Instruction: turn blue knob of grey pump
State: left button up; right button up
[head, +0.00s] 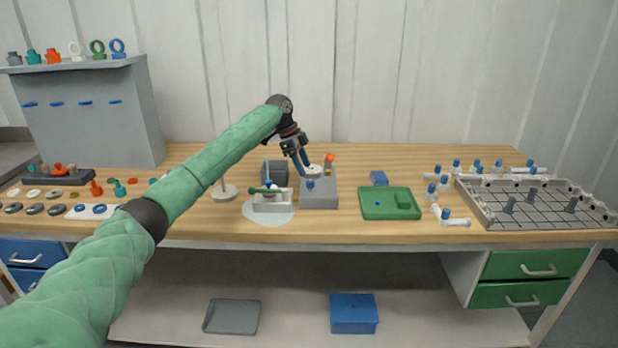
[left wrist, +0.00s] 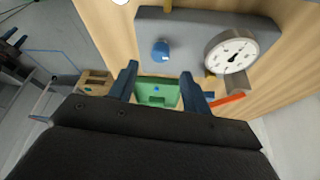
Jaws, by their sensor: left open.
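The grey pump (head: 319,197) stands on the wooden bench near the middle, with a white dial gauge on top and an orange-red part behind it. Its blue knob (head: 311,184) is on the front side. In the left wrist view the pump (left wrist: 190,25) fills the upper part, with the blue knob (left wrist: 160,51) left of the round gauge (left wrist: 232,52). My left gripper (head: 303,170) is open and empty, pointing down just above the pump. In the left wrist view its fingers (left wrist: 160,83) are apart, and the knob lies beyond them, not between them. My right gripper is not seen.
A white fixture with a green part (head: 271,204) stands left of the pump. A green tray (head: 389,216) lies to the right, and a small blue block (head: 379,178) behind it. A grey grid frame (head: 490,215) with white-blue fittings is at the far right.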

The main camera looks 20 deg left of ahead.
aim_at(310, 181)
pick_arm(q)
jog(key=shift+p+x, duration=0.45)
jog(key=shift+x, duration=2.3)
jog(key=c, duration=1)
